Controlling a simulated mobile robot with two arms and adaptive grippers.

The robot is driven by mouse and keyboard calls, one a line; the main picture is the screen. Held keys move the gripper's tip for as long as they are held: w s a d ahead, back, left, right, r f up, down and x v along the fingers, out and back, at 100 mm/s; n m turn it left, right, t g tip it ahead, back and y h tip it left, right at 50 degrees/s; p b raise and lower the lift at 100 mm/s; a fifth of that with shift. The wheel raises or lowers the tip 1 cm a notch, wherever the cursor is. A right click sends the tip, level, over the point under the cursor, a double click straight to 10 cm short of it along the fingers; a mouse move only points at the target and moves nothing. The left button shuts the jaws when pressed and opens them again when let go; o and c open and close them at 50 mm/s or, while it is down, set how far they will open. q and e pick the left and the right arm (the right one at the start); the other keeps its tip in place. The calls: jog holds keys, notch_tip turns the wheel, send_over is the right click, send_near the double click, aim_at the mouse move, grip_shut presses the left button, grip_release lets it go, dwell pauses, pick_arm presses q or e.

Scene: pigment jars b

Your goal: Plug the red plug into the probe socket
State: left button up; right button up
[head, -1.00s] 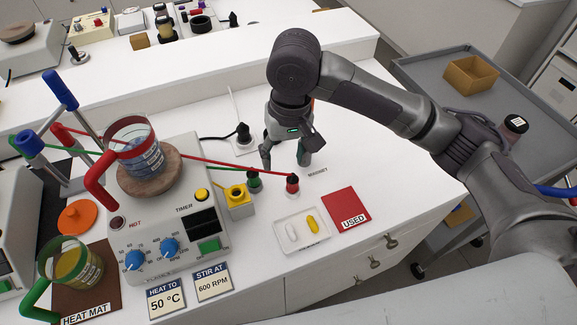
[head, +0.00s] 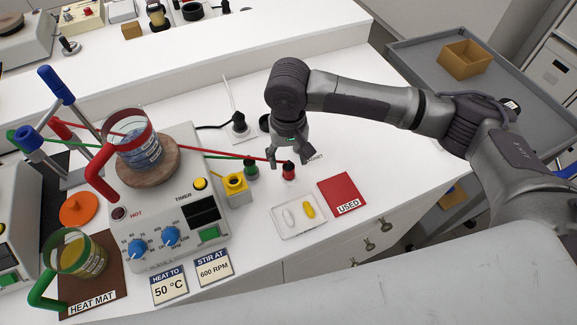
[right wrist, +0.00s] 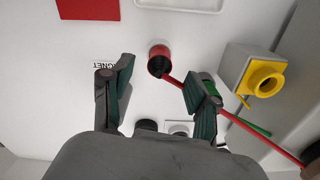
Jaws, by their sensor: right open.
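The red plug (head: 289,173) stands upright on the white bench, with a red cable running left from it. In the right wrist view the red plug (right wrist: 158,60) lies ahead, between the lines of the two fingers. My right gripper (head: 288,160) is open and empty, pointing down just behind and above the plug. In the right wrist view its fingers (right wrist: 157,85) are apart, and I cannot tell whether one touches the cable. A yellow socket (head: 234,182) with a round opening sits at the hotplate's right side; it also shows in the wrist view (right wrist: 265,78). My left gripper is not seen.
A green plug (head: 251,170) stands left of the red one. A white tray (head: 299,222) with two stir bars and a red USED mat (head: 342,195) lie in front. The hotplate (head: 170,220) carries a beaker (head: 137,140). A black plug (head: 239,123) stands behind.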

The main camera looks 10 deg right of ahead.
jog(key=shift+f, duration=1.45)
grip_shut()
jog(key=shift+r, duration=0.15)
